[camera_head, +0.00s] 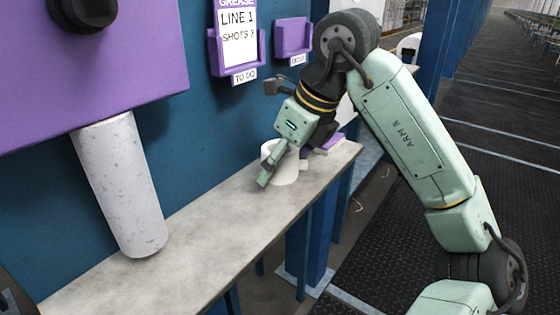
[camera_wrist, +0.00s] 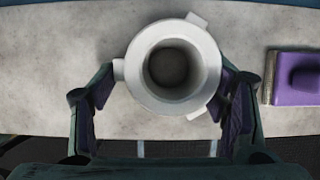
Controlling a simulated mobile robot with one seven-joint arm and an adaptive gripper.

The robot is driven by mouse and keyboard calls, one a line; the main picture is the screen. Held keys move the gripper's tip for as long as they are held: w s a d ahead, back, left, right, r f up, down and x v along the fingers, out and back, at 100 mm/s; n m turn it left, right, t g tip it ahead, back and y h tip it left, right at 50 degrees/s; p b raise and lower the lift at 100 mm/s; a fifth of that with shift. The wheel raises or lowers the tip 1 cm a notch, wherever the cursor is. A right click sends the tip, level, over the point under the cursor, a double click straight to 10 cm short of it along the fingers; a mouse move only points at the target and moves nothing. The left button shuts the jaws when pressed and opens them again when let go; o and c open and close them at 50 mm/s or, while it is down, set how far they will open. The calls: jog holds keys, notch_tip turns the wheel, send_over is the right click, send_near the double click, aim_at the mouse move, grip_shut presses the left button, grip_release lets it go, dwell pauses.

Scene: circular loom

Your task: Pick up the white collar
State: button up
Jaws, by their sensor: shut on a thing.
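The white collar (camera_head: 284,168) is a short, hollow ring near the right end of the grey shelf (camera_head: 213,222) in the head view. In the wrist view the collar (camera_wrist: 211,52) shows from above, with a dark round bore and small lugs around its rim. My gripper (camera_head: 270,172) is at the collar, its fingers pointing down at it. In the wrist view my gripper (camera_wrist: 165,95) has a finger on each side, shut on the collar. The right finger touches its side; the left contact is hard to see. Whether the collar rests on the shelf cannot be told.
A purple-handled brush or block (camera_wrist: 298,78) lies on the shelf right of the collar. A speckled white cylinder (camera_head: 124,190) hangs at the left under a purple housing (camera_head: 90,60). Purple card holders (camera_head: 236,62) are on the blue wall behind. The shelf between is clear.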

jog(key=shift+c, duration=0.7)
jog(key=shift+r, duration=0.15)
jog(key=shift+r, duration=0.55)
notch_tip(320, 180, up, 2)
jog(key=shift+r+b, duration=0.1)
jog(key=shift+b, duration=0.5)
jog(key=s+a+b, duration=0.1)
jog(key=s, duration=0.4)
jog(key=s+a+r+b, duration=0.1)
jog(key=s+a, duration=0.1)
jog(key=s, duration=0.3)
jog(key=s+a+b, duration=0.1)
jog(key=s+b, duration=0.1)
jog(key=s, duration=0.3)
jog(key=shift+s+a+r, duration=0.15)
jog(key=shift+a+r, duration=0.1)
jog(key=shift+a, duration=0.15)
